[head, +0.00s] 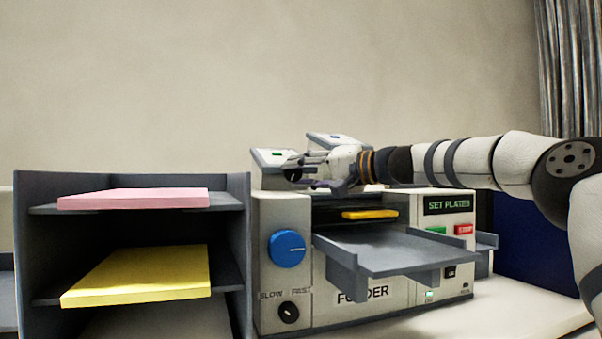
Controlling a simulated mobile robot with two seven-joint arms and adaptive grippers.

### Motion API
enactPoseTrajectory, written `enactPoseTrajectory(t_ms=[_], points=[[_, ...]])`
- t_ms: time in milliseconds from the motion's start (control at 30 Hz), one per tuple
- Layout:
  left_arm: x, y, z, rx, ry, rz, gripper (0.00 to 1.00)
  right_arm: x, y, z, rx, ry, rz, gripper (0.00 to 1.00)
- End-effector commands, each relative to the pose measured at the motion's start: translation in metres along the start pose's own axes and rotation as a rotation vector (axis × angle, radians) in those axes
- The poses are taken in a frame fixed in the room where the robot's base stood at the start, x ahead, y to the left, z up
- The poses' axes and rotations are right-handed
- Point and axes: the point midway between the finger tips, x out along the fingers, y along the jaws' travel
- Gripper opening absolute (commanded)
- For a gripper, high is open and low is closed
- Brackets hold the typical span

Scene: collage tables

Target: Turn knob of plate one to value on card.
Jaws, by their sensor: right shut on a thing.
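The folder machine (285,210) stands on the white table, with two tilted grey plates on top, a nearer left plate (268,157) and a farther one (326,137). Each has a small display; their values and the plate numbers are too small to read. My right gripper (300,169) reaches in from the right, above the machine. It is shut at a small dark knob by the front of the left plate, which its fingers mostly hide. I cannot tell which way the knob points. No readable card shows. My left gripper is out of view.
A dark shelf rack (231,235) at left holds pink paper (135,199) and yellow paper (140,276). The machine has a blue knob (287,248), a grey output tray (395,250) jutting forward, and a "SET PLATES" screen (447,204). A dark blue panel stands at right.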

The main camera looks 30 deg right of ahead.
Motion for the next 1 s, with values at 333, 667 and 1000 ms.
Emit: enactPoseTrajectory(t_ms=[333, 667, 1000], points=[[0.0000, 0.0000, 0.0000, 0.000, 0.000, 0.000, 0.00, 0.0003, -0.0004, 0.0004, 0.007, -0.001, -0.007, 0.05], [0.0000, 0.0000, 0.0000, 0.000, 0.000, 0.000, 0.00, 0.0003, 0.0001, 0.0004, 0.006, -0.001, -0.006, 0.53], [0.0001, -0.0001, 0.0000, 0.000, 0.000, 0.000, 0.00, 0.0014, -0.0037, 0.0013, -0.109, -0.002, 0.098, 0.53]])
